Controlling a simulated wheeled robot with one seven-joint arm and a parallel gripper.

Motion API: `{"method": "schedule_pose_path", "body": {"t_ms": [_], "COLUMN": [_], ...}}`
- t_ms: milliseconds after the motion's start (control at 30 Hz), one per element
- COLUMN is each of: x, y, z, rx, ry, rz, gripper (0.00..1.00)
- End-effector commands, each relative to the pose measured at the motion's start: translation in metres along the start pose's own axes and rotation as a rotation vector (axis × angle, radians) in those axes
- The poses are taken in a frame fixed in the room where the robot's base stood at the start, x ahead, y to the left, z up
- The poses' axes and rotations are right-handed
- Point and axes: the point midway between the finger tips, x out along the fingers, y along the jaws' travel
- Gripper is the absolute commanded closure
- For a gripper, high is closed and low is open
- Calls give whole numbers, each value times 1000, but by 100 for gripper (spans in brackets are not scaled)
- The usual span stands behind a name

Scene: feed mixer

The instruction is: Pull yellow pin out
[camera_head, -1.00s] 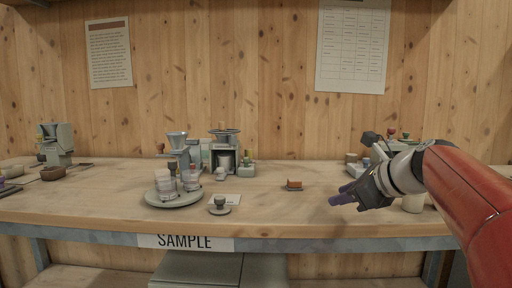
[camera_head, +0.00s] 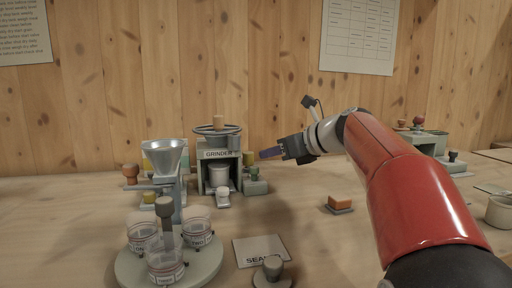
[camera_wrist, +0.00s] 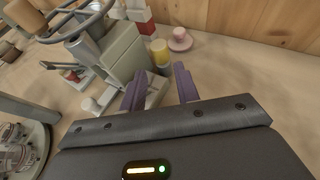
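In the wrist view the yellow pin (camera_wrist: 160,51) is a short cylinder just beyond my fingertips. My gripper (camera_head: 268,153) comes in from the right, its purple fingers pointing left toward the pin. The wrist view shows my gripper (camera_wrist: 159,78) open, with a gap between the fingers and the pin in line with that gap. I see no contact; the pin's lower end is hidden.
A funnel stand (camera_head: 166,160) and a round tray (camera_head: 125,268) with several jars are left and in front of the grinder. A sign card (camera_head: 262,250) and a grey knob piece (camera_head: 272,268) lie in front. Bare table lies between.

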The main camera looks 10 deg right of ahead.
Motion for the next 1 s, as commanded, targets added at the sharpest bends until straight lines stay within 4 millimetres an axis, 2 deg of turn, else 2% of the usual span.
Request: {"method": "schedule_pose_path", "body": {"t_ms": [500,667,900,1000], "x": [68,76,76,76], "y": [0,0,0,0], "z": [0,0,0,0], "rx": [1,0,0,0], "ry": [1,0,0,0], "rz": [3,2,1,1], "gripper": [69,69,69,80]}}
